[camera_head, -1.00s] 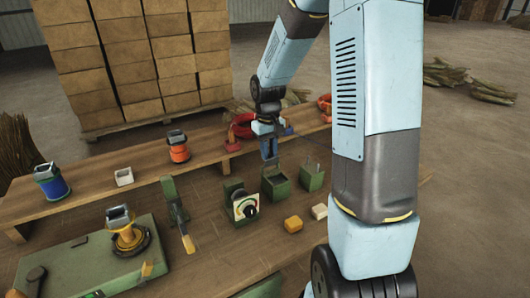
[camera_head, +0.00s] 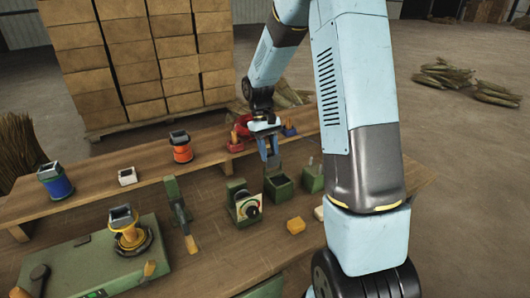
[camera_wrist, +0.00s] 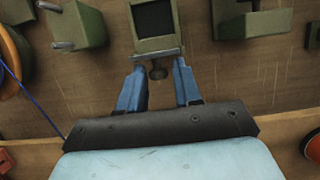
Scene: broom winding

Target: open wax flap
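A green box (camera_head: 278,187) with a square dark top stands on the bench; I take it to be the wax box. It shows in the wrist view (camera_wrist: 155,45) at top centre, with a small dark knob (camera_wrist: 158,72) on its near side there. My gripper (camera_head: 268,152) is just above and behind this box in the head view. In the wrist view my gripper (camera_wrist: 160,88) is open, its two blue fingers on either side of the knob with gaps between. Whether the fingers are at the knob's height, I cannot tell. A separate flap cannot be made out.
Another green box (camera_head: 311,178) stands to the right, and a dial box (camera_head: 246,206) to the left. A raised wooden shelf (camera_head: 215,157) behind carries an orange spool (camera_head: 182,152) and red parts.

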